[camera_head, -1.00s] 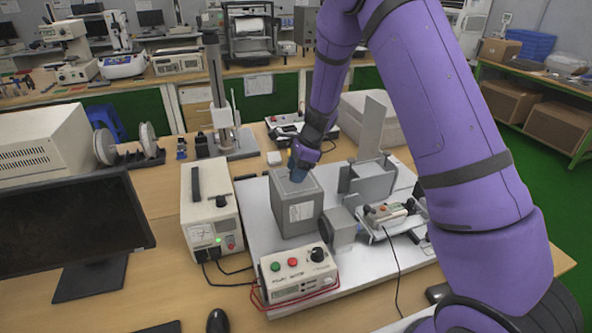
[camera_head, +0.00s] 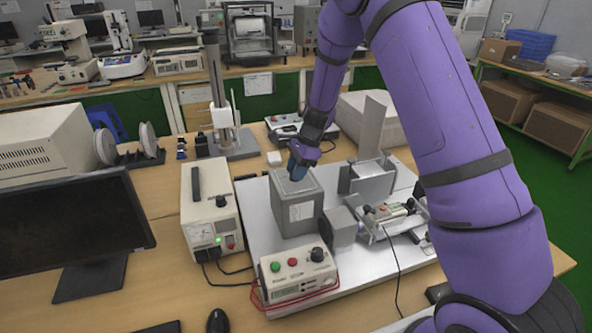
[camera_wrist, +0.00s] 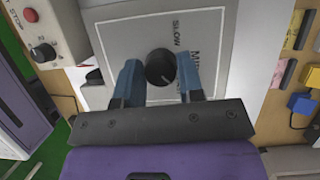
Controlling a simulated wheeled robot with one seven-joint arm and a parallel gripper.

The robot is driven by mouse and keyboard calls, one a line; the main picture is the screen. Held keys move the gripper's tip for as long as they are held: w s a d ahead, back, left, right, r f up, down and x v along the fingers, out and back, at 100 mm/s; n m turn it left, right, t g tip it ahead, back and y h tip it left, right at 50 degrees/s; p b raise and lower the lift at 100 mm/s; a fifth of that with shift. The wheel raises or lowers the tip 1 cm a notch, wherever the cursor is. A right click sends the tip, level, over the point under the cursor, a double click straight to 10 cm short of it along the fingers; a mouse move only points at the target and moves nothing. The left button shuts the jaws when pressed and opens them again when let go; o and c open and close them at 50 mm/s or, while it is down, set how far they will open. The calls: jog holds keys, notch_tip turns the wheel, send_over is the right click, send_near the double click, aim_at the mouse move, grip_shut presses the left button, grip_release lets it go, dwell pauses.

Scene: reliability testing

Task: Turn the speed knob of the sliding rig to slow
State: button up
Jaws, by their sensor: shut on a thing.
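The sliding rig's grey box (camera_head: 296,212) stands on a white base plate (camera_head: 262,222). In the wrist view, its grey top panel (camera_wrist: 113,35) carries a round black speed knob (camera_wrist: 160,67). The word SLOW is printed sideways above and right of the knob, with other lettering further right. A faint light mark shows on the knob's lower right. My gripper (camera_head: 296,176) comes down on the box top from above. In the wrist view, the blue fingers of my gripper (camera_wrist: 160,78) are shut on the knob, one on each side. The head view hides the knob behind my gripper.
A control box (camera_head: 298,276) with green and red buttons and its own black knob stands in front. A power supply (camera_head: 211,212) stands left of the rig. Metal brackets (camera_head: 372,180) and a small carriage (camera_head: 392,216) sit to the right. A dark monitor (camera_head: 70,225) is at far left.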

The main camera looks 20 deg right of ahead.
jog(key=n+g, duration=0.2)
jog(key=n, duration=0.3)
jog(key=shift+w+n, duration=0.15)
jog(key=shift+n, duration=0.15)
jog(key=n+g+h, duration=0.1)
jog(key=n, duration=0.1)
jog(key=n+h, duration=0.1)
jog(key=n, duration=0.2)
jog(key=shift+a+g, duration=0.1)
jog(key=shift+g, duration=0.3)
jog(key=n+h, duration=0.1)
jog(key=n, duration=0.2)
jog(key=n+h, duration=0.1)
jog(key=n, duration=0.1)
jog(key=shift+a+n+g, duration=0.1)
jog(key=shift+n+g, duration=0.2)
jog(key=shift+n, duration=0.1)
jog(key=n+h, duration=0.2)
jog(key=n, duration=0.3)
jog(key=shift+n, duration=0.3)
jog(key=o, duration=0.9)
